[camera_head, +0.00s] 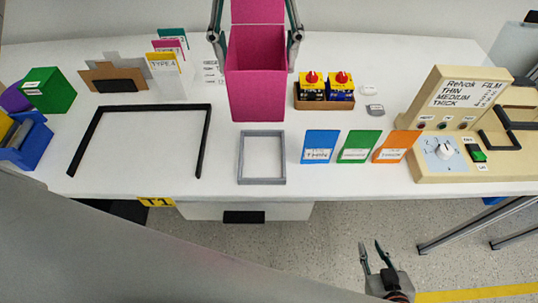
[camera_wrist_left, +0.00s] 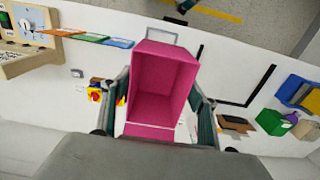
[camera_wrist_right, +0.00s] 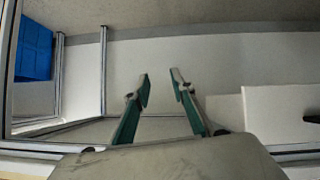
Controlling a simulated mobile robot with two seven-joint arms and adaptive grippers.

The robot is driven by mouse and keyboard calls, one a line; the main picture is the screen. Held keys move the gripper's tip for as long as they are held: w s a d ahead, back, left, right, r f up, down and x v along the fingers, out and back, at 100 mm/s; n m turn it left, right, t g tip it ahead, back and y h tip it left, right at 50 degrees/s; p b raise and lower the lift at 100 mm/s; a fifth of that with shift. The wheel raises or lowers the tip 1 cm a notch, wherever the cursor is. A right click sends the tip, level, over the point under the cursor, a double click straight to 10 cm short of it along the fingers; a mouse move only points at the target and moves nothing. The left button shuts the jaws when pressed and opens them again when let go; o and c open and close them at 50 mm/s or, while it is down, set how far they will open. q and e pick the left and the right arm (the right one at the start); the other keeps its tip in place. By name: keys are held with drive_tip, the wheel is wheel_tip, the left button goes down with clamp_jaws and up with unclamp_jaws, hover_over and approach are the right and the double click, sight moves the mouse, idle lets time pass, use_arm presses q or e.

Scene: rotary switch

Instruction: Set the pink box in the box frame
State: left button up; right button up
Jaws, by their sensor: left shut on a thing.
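The pink box (camera_head: 257,75) is an open box with its lid raised, in the upper middle of the head view. My left gripper (camera_head: 256,40) is shut on it, with one finger on each side. The left wrist view shows the box (camera_wrist_left: 160,83) between the fingers, its open inside facing the camera. The grey box frame (camera_head: 262,182) lies empty on the table, nearer the front edge than the box. Its end shows past the box in the left wrist view (camera_wrist_left: 165,24). My right gripper (camera_head: 378,258) is open and empty, in front of the table and below its edge.
A larger black frame (camera_head: 145,109) lies left of the grey one. Blue, green (camera_head: 358,146) and orange cards lie to its right. The beige switch panel (camera_head: 455,150) is at the right; a green box (camera_head: 48,90) is far left.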

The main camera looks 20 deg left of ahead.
use_arm(q)
drive_tip(key=shift+d+f, duration=0.1)
drive_tip(key=shift+f, duration=0.1)
wheel_tip(320, 180, down, 20)
drive_tip(key=b, duration=0.2)
drive_tip(key=shift+r, duration=0.15)
drive_tip(key=shift+b, duration=0.3)
drive_tip(key=o, duration=1.1)
drive_tip(key=shift+o, duration=0.2)
